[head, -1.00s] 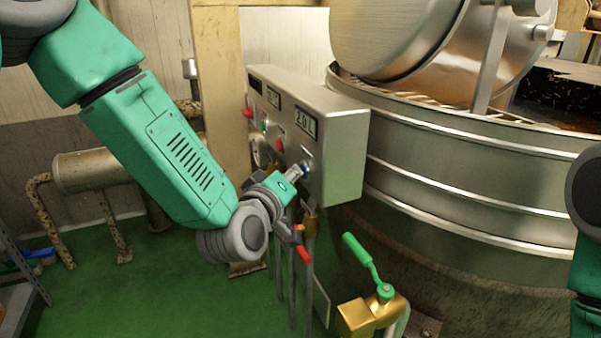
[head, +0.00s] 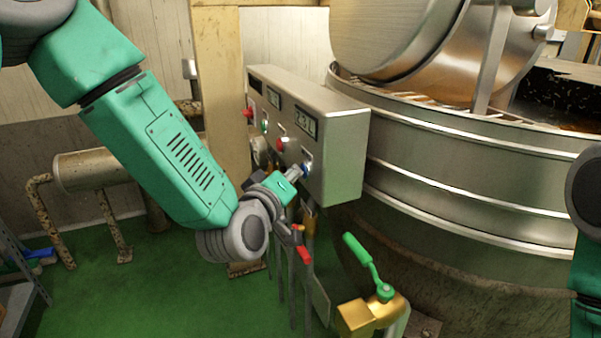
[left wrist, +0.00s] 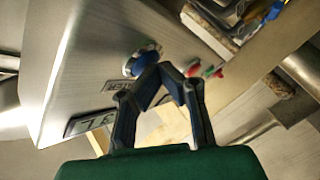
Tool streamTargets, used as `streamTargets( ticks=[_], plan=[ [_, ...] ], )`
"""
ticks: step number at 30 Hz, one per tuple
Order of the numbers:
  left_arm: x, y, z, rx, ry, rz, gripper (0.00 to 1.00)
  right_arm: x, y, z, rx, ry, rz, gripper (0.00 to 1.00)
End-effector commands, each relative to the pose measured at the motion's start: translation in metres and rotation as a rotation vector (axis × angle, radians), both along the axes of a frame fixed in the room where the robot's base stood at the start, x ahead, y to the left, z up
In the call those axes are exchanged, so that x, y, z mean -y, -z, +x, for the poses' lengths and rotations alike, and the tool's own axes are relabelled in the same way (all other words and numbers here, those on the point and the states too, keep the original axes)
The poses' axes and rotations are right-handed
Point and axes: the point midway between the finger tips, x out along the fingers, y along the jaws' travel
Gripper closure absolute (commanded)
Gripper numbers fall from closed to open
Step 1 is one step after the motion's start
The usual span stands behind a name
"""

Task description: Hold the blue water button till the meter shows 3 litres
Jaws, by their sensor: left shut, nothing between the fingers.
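The steel control box (head: 338,165) stands in front of the kettle. Its blue water button (head: 305,169) is at the lower right of the panel. The meter (head: 305,121) above it has small digits that appear to read about 2.3 L. My left gripper (head: 299,173) is shut and empty, its tips at the blue button. In the left wrist view the closed fingertips (left wrist: 167,70) overlap the edge of the blue button (left wrist: 142,59) and seem to touch it. How far the button is pressed cannot be told. My right gripper is out of view.
Red buttons (head: 281,145) and a green one (head: 264,127) are nearby on the panel. The large steel kettle (head: 450,185) fills the right. A green-handled valve (head: 370,265) and red-handled valve (head: 303,253) sit below.

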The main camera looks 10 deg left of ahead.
Motion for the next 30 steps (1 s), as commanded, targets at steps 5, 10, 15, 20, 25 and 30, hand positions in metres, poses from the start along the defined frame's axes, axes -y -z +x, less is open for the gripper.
streamTargets(
  ticks=[5,10,15,20,25,30],
  plan=[
    [0.001,0.0,0.0,0.0,0.001,0.0,1.0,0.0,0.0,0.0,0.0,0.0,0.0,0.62],
    [0.001,0.0,0.0,0.0,0.001,0.0,1.0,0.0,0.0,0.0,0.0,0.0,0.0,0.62],
    [0.0,0.0,0.0,0.0,0.001,0.0,1.0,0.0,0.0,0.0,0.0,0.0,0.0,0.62],
    [-0.004,0.0,-0.002,0.0,0.001,0.0,1.0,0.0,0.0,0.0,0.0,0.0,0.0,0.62],
    [-0.012,0.0,-0.008,0.0,0.0,0.0,1.0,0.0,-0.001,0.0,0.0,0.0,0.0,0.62],
    [-0.015,0.0,-0.01,0.001,0.0,0.0,1.0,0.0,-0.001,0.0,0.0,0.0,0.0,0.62]
  ],
)
